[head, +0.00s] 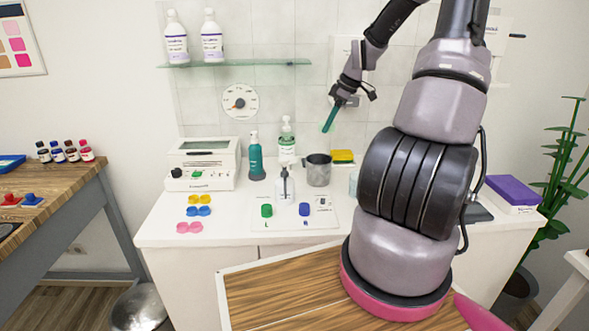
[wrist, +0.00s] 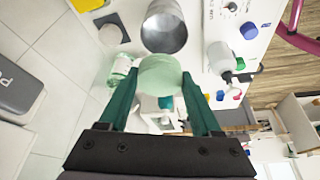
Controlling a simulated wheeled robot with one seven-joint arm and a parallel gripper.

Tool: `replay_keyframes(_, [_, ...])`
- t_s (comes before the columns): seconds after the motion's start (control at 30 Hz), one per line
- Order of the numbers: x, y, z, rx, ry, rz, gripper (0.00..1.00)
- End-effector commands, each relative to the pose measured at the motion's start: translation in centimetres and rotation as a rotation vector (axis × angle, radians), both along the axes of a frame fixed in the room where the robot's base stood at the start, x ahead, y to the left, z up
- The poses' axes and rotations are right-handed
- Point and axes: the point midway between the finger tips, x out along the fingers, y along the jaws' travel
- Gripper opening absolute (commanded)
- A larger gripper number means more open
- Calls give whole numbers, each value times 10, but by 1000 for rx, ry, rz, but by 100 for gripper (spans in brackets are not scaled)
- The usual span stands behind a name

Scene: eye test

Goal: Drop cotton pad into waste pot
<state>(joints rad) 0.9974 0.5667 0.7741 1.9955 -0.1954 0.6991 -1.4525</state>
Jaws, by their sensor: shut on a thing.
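My gripper (head: 333,117) hangs in the air over the back of the white counter, its green fingers pointing down. In the wrist view my gripper (wrist: 159,77) is shut on a pale green round pad (wrist: 160,73), which sits between the fingertips. I cannot make out the pad in the head view.
A teal pump bottle (head: 255,158) and a green-labelled bottle (head: 287,140) stand left of the pot. A yellow sponge (head: 343,156) lies behind it. A glass shelf (head: 240,63) hangs above.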

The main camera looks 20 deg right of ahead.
Motion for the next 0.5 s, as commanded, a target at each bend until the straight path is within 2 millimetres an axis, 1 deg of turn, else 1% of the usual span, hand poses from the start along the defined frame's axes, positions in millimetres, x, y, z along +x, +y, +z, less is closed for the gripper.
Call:
replay_keyframes(0.17, [-1,-1,-13,1,2,-3,4])
replay_keyframes(0.4, [0,-1,-42,2,2,-2,4])
replay_keyframes(0.5, [0,-1,-50,0,1,-2,4])
